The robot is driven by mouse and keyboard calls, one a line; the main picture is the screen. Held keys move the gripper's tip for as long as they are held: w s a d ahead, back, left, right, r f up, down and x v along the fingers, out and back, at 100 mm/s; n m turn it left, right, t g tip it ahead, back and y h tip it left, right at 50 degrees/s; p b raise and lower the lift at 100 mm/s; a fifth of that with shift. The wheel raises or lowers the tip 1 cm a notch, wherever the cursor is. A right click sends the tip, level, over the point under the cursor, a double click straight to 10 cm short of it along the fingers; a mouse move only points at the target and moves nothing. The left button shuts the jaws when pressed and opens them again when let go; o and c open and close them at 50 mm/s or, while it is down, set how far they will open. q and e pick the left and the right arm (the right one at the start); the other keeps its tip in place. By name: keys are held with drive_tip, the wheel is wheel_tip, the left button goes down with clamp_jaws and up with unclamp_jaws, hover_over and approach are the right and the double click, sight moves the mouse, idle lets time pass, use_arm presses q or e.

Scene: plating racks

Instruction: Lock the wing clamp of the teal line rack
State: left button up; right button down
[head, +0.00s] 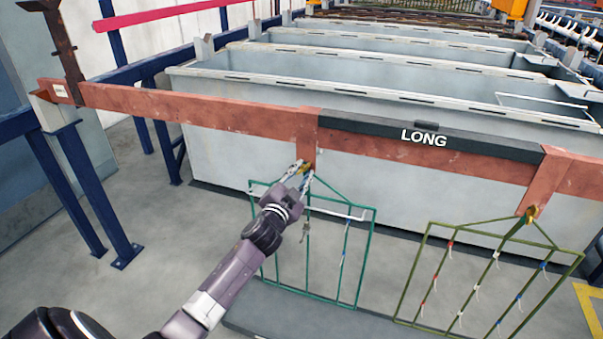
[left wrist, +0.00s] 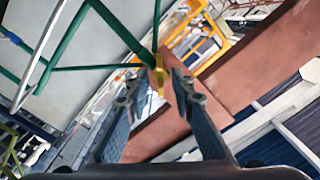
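The teal line rack (head: 367,252) hangs from the copper-coloured bar at the middle of the head view. Its teal rods also show in the left wrist view (left wrist: 115,28). A yellow wing clamp (left wrist: 160,72) sits at the top of the rack, against the copper hook; it also shows in the head view (head: 306,168). My left gripper (head: 303,172) is at the clamp. In the left wrist view its two fingers (left wrist: 164,80) stand apart, with the clamp near the tips between them. I cannot tell whether they touch it. My right gripper is in neither view.
The copper bar (head: 215,114) runs across, with a black block marked LONG (head: 385,131) on it. An olive-green rack (head: 408,276) hangs at the right from its own clamp (head: 531,213). Grey tanks (head: 230,150) stand behind. A grey platform (head: 290,315) lies below the racks.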

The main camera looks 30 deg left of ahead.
use_arm(q)
drive_tip(key=shift+c, duration=0.4)
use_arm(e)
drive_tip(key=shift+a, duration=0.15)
use_arm(q)
clamp_jaws()
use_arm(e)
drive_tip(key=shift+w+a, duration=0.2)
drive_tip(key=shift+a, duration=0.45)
